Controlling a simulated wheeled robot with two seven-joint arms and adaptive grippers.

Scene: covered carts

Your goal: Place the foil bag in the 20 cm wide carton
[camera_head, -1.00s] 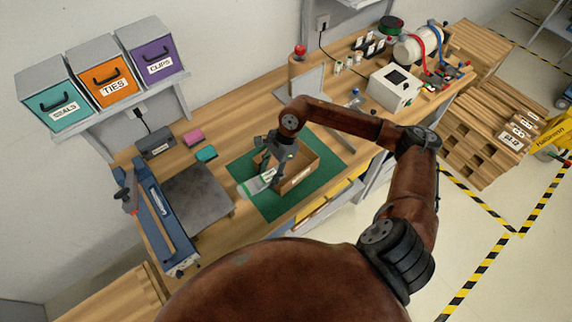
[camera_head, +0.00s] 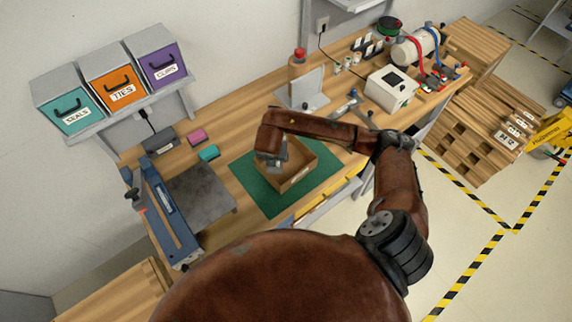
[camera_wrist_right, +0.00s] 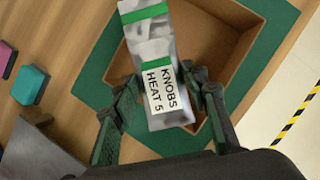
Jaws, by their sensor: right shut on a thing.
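The foil bag (camera_wrist_right: 160,60) is silver with green bands and a white label reading KNOBS HEAT 5. My right gripper (camera_wrist_right: 166,86) is shut on it, with a finger on each side. The open brown carton (camera_head: 300,178) sits on the green mat; in the right wrist view its cardboard (camera_wrist_right: 238,35) shows behind and right of the bag. The bag overlaps the carton's left part there; I cannot tell how deep it hangs. In the head view my right gripper (camera_head: 272,164) is at the carton's left end, and the bag is hidden. My left gripper is out of view.
The green mat (camera_head: 262,196) lies on the wooden bench. A blue sealer (camera_head: 165,215) and grey plate (camera_head: 200,192) stand left. Pink (camera_head: 196,136) and teal (camera_head: 209,153) blocks lie behind them. A white device (camera_head: 390,88) stands right.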

